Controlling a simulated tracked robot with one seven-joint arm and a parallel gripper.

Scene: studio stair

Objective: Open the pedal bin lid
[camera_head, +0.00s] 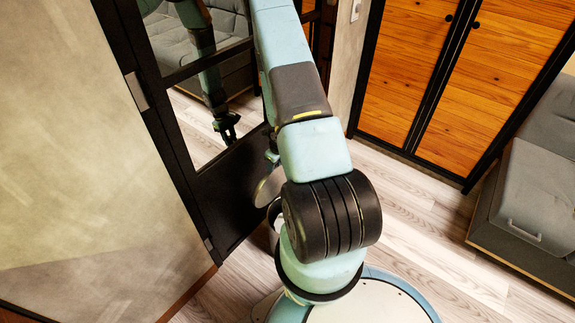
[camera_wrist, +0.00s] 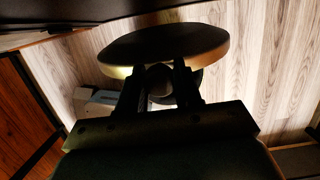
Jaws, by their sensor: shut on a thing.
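The pedal bin's round lid (camera_head: 268,187) shows in the head view as a pale disc standing steeply tilted, partly hidden behind my arm. In the wrist view the lid (camera_wrist: 165,42) is a dark oval with a lighter, brassy rim, at the fingertips. My gripper (camera_wrist: 157,72) is shut on the lid's near edge. A small part of the bin body (camera_head: 273,218) shows below the lid in the head view; the rest is hidden by my arm. The wrist view is dark, so the exact contact is hard to see.
A black-framed glass door (camera_head: 225,195) stands close on the left and reflects my arm. A concrete-look wall (camera_head: 80,150) is left of it. Wooden cabinet doors (camera_head: 490,85) stand at the back, a grey sofa (camera_head: 535,195) at right. Wood-plank floor (camera_head: 430,235) between is clear.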

